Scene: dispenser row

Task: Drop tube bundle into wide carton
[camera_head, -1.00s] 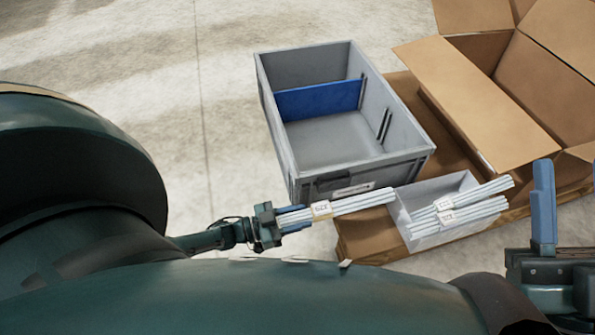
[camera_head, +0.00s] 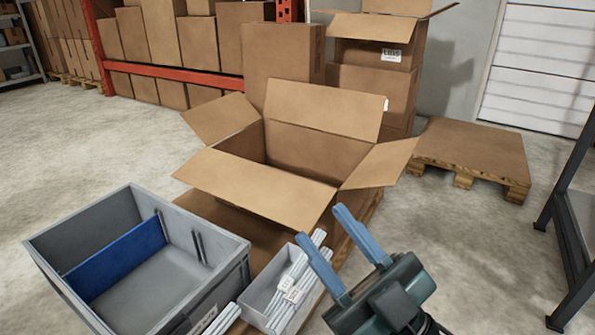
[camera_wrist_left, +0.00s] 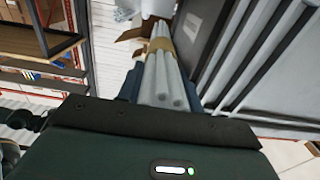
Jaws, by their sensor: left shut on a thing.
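The wide carton (camera_head: 265,190) stands open with its flaps spread in the middle of the head view, and looks empty where I can see in. My left gripper (camera_wrist_left: 160,92) is shut on a bundle of pale tubes (camera_wrist_left: 161,72) with a tan band, in the left wrist view. In the head view only what seems to be this bundle's end (camera_head: 222,320) shows at the bottom edge; the left gripper is out of that view. My right gripper (camera_head: 321,225) is open and empty, beside a small grey bin (camera_head: 258,298) holding more tube bundles (camera_head: 298,275).
A grey tote (camera_head: 150,290) with a blue divider (camera_head: 118,258) stands left of the small bin, in front of the carton. Stacked boxes (camera_head: 375,90) stand behind, an empty pallet (camera_head: 470,150) at right, and a dark rack (camera_head: 570,220) at the right edge.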

